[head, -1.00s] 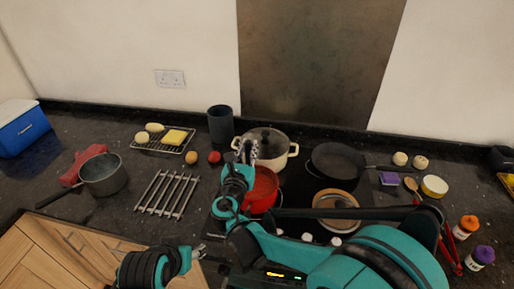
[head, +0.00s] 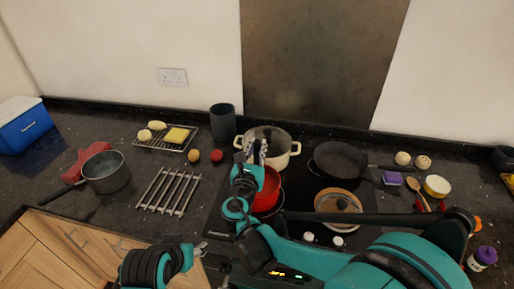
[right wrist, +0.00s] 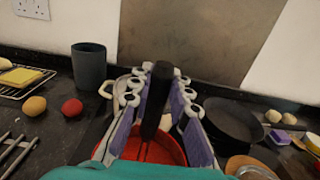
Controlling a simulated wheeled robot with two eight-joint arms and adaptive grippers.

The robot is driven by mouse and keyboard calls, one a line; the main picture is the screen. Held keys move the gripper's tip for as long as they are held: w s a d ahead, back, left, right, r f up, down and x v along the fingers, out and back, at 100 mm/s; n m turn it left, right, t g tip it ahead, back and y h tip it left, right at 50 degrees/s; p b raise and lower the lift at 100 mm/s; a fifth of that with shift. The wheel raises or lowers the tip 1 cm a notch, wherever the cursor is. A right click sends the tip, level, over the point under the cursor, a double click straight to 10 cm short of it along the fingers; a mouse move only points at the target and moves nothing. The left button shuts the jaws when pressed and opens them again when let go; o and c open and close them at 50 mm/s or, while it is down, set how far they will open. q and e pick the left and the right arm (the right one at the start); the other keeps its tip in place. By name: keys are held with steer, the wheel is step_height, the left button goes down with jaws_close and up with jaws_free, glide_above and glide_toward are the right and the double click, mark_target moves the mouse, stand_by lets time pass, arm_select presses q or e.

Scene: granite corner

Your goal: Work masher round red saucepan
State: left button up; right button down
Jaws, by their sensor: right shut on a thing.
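The red saucepan (head: 268,192) sits on the dark hob, partly hidden behind my right gripper and arm. It also shows at the bottom of the right wrist view (right wrist: 165,150). My right gripper (head: 257,152) is over the saucepan. In the right wrist view its fingers (right wrist: 155,108) are shut on the masher's upright black handle (right wrist: 157,92). The masher's lower end is hidden, so I cannot tell whether it touches the pan bottom. My left gripper (head: 200,249) is low at the front, away from the saucepan; its fingers are too small to read.
A cream pot (head: 282,150) stands just behind the saucepan. A black frying pan (head: 340,160) and a lidded pan (head: 338,205) are to the right. A metal trivet (head: 168,191) and grey saucepan (head: 105,172) are left. A dark canister (head: 222,122) stands behind.

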step_height(320, 180, up, 12)
steer(key=p, duration=0.8)
steer(key=shift+f+p, duration=0.25)
steer(key=shift+p, duration=0.05)
steer(key=shift+f, duration=0.1)
